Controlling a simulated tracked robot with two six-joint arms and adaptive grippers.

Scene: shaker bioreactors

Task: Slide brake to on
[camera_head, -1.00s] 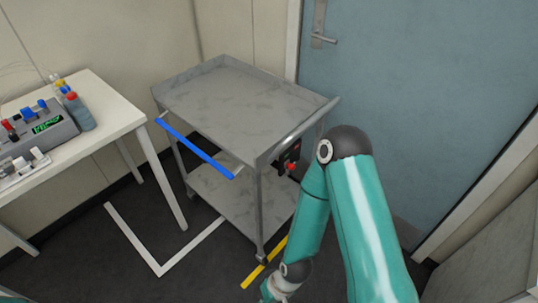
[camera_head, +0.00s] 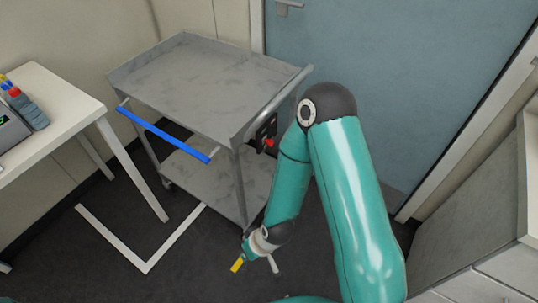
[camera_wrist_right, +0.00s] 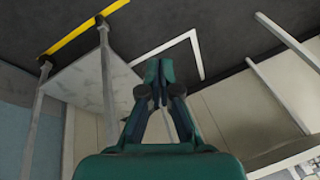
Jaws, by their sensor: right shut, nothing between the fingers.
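A black panel with a red knob (camera_head: 268,142), which looks like the brake, is on the near right side of the grey cart (camera_head: 200,80), below its grey handle. The red part is small, so I cannot read its setting. My right arm passes just right of the panel in the head view. Its wrist hangs low by the cart's front leg. My right gripper (camera_wrist_right: 160,70) shows in the right wrist view, with its fingers together and empty, apart from the cart. In the head view its fingertips cannot be made out. My left gripper is not in view.
A blue bar (camera_head: 163,134) runs along the cart's front left edge. A white table (camera_head: 62,105) stands at the left. White tape (camera_head: 146,268) and yellow tape (camera_head: 237,265) mark the dark floor. A blue door (camera_head: 400,70) is behind, and a grey cabinet (camera_head: 465,245) is at the right.

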